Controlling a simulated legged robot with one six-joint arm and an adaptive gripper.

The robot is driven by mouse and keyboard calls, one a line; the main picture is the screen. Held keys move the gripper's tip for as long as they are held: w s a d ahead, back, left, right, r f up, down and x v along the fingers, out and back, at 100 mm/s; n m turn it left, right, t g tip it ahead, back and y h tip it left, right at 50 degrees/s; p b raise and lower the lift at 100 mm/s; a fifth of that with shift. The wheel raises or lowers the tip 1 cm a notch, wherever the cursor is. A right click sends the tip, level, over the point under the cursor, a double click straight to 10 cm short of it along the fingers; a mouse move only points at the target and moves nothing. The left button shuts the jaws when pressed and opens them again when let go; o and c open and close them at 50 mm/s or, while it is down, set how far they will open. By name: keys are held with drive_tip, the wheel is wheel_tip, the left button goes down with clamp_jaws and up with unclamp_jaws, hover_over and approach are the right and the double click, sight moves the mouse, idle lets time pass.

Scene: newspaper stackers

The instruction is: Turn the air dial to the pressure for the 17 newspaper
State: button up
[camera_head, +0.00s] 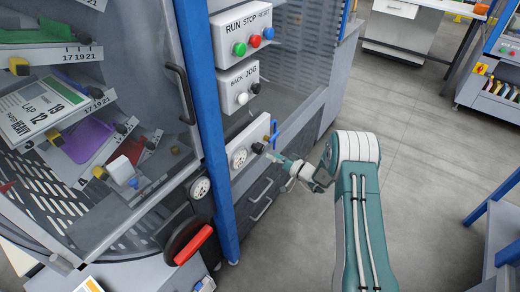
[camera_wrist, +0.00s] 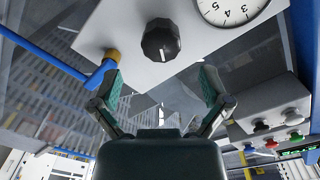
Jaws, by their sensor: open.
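The air dial is a black faceted knob (camera_head: 258,147) on a light grey panel (camera_head: 250,134). A round white gauge (camera_head: 239,158) sits left of it, and a blue lever (camera_head: 274,132) right of it. In the wrist view the knob (camera_wrist: 161,40) shows a white mark pointing down the picture. The gauge (camera_wrist: 232,8) is partly cut off and upside down, with 3, 4 and 5 visible; its needle is not visible. My gripper (camera_wrist: 162,82) is open and empty, its fingers apart just below the knob in the picture. In the head view it (camera_head: 272,156) is close to the knob.
Button boxes RUN STOP RESET (camera_head: 243,30) and BACK JOG (camera_head: 238,83) are above the panel. A card (camera_head: 42,108) reads CAP 12 A39, PAPER HEAVY. The blue lever (camera_wrist: 70,57) with its brass fitting is close to one finger. Open floor (camera_head: 420,130) lies right.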

sight(262, 150)
drive_tip(key=x, duration=0.6)
drive_tip(key=shift+a, duration=0.1)
drive_tip(key=c, duration=1.1)
